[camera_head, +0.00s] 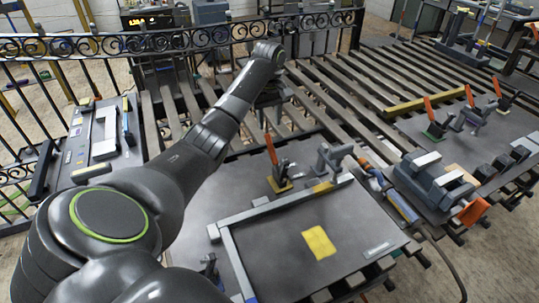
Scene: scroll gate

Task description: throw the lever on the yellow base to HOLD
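The lever on the yellow base (280,185) stands on the dark worktop near the middle of the view. Its orange handle (271,149) points up, tilted slightly left, with a dark metal linkage at its foot. No HOLD mark is readable. My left arm comes in from the lower left and bends down beyond the lever. My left gripper (272,96) shows only as a small dark shape above and behind the orange handle, seemingly apart from it. Its fingers are too small and dark to tell open from shut. My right gripper is not in view.
More orange-handled levers stand at the right, one on a green base (437,131). A grey clamp (326,160) stands just right of the yellow base. A framed panel with a yellow patch (319,242) lies in front. A scrollwork gate (150,42) runs behind.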

